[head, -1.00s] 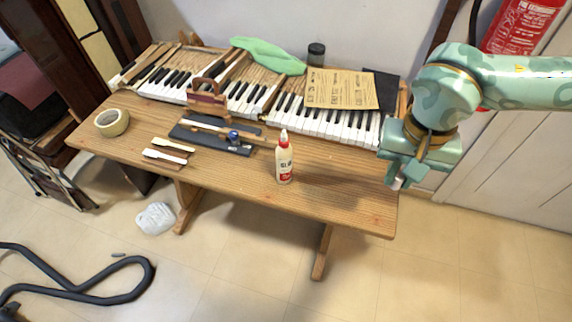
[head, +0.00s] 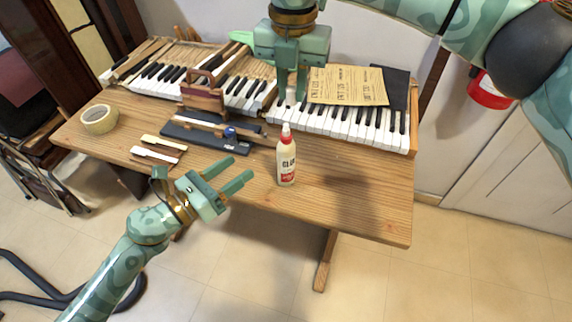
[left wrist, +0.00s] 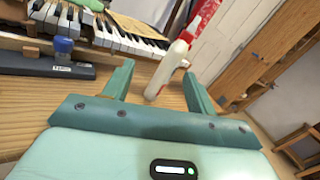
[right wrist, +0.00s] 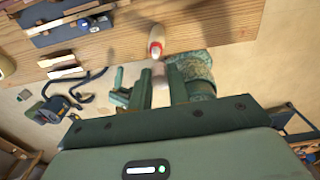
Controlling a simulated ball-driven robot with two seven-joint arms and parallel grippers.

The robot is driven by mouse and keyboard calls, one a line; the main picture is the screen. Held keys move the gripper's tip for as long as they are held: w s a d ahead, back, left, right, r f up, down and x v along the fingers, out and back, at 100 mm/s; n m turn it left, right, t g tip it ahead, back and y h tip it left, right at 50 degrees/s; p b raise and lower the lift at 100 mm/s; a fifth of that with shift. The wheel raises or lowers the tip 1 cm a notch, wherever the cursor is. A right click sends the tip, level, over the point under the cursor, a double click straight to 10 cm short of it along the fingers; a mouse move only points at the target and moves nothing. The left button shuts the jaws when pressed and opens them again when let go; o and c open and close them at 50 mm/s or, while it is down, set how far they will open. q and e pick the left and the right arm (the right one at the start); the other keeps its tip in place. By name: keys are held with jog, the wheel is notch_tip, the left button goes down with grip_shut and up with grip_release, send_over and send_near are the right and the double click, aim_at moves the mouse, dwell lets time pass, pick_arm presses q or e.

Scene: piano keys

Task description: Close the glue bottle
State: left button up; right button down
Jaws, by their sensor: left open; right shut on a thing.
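The glue bottle (head: 286,165) stands upright near the table's front edge, white with a red label and red collar, its pale nozzle pointing up. My left gripper (head: 241,170) is open, left of the bottle with its fingers pointing toward it. In the left wrist view the bottle (left wrist: 166,72) shows beyond and between the open fingers, apart from them. My right gripper (head: 291,98) is above and behind the bottle in the head view, pointing down. In the right wrist view it is shut on a small pale thing (right wrist: 160,74), probably the cap; the fingers partly hide it.
Piano keys (head: 340,125) run along the table's back, with a brown paper (head: 347,86) on them. A dark tray (head: 205,136) with a blue-topped object lies left of the bottle. The table (head: 365,200) right of the bottle is clear.

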aim_at(278, 153)
jog(key=shift+a+m, duration=0.55)
jog(key=shift+m, duration=0.35)
pick_arm(q)
jog(key=m+g, duration=0.1)
jog(key=d+m+h, duration=0.1)
jog(key=m, duration=0.1)
jog(key=s+m+g, duration=0.1)
jog(key=shift+d+r+m+g+h, duration=0.3)
jog(key=shift+r+m, duration=0.05)
jog(key=shift+m, duration=0.05)
jog(key=x, duration=1.2)
jog(key=shift+w, duration=0.1)
jog(key=shift+a, duration=0.1)
grip_shut()
pick_arm(e)
jog(key=shift+f, duration=2.5)
jog(key=shift+f, duration=0.85)
